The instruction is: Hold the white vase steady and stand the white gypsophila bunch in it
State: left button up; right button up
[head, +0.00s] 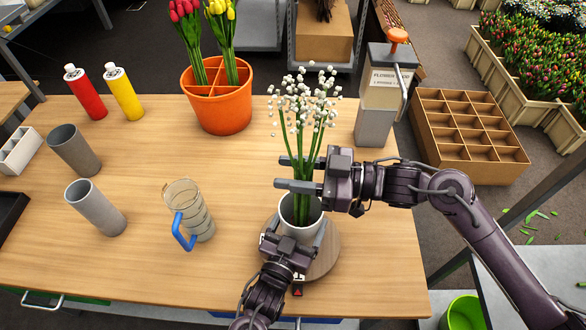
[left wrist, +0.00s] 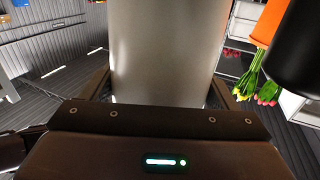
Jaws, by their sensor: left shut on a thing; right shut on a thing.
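The white vase (head: 301,224) stands upright on a round wooden disc (head: 329,254) near the table's front edge. My left gripper (head: 287,244) is shut on its lower body from the front. In the left wrist view the vase (left wrist: 165,50) fills the middle between the two fingers. The white gypsophila bunch (head: 305,105) is upright above the vase, its green stems reaching down into the vase's mouth. My right gripper (head: 300,173) comes from the right and is shut on the stems just above the rim. The stem ends are hidden inside the vase.
A clear jug (head: 188,210) with a blue handle stands left of the vase. Two grey cylinders (head: 95,206) are further left. An orange pot (head: 222,106) of tulips and a grey dispenser (head: 376,105) stand behind. Red (head: 85,92) and yellow (head: 124,93) bottles stand back left.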

jog(key=shift+f, duration=0.15)
jog(key=shift+f, duration=0.4)
jog(key=o, duration=1.8)
jog(key=shift+d, duration=0.1)
jog(key=d, duration=0.8)
jog(key=s+d, duration=0.1)
jog(key=d, duration=0.2)
jog(key=shift+s+d, duration=0.1)
jog(key=shift+d, duration=0.3)
pick_arm(q)
jog(key=o, duration=1.5)
jog(key=shift+c, duration=0.2)
